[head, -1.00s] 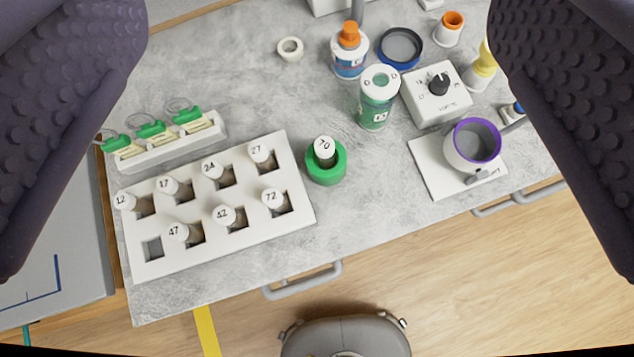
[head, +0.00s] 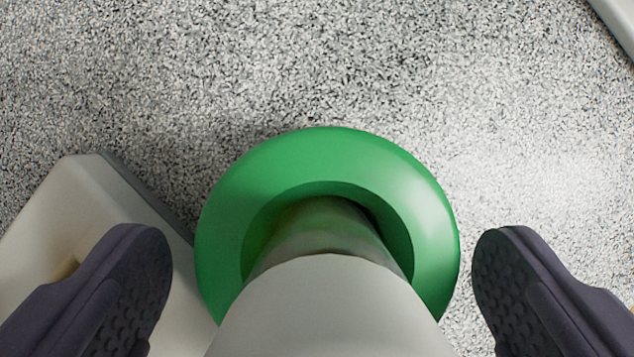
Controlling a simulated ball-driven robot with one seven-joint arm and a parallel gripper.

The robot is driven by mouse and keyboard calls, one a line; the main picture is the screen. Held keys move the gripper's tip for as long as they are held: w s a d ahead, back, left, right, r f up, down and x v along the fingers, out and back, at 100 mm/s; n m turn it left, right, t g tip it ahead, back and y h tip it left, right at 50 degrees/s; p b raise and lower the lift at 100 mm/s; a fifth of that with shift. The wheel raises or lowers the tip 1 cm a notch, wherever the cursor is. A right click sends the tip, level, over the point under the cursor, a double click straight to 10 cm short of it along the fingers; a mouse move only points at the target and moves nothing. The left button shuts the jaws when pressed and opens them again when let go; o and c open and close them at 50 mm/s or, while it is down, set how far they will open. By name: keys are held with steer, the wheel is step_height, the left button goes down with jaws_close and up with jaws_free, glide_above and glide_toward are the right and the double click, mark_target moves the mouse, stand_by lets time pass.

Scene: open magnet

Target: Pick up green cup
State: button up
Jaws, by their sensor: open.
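The green cup (head: 320,155) stands on the speckled grey bench top, seen from close above as a thick green ring. A vial with a pale cap (head: 330,315) stands inside it and rises toward the camera, hiding the cup's near part. My gripper (head: 322,285) is open, with one dark ridged finger on each side of the cup. A gap shows between the cup and the right finger, and a smaller one at the left finger. Neither finger appears to touch the cup.
The corner of the white vial rack (head: 85,195) lies close by on the left, under and beside my left finger. A pale edge of another object (head: 618,22) shows at the top right. The bench top (head: 300,60) beyond the cup is clear.

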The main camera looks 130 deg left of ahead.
steer(key=shift+x, duration=0.8)
steer(key=shift+r, duration=0.1)
steer(key=c, duration=1.1)
steer(key=shift+c, duration=0.2)
steer(key=shift+r, duration=0.15)
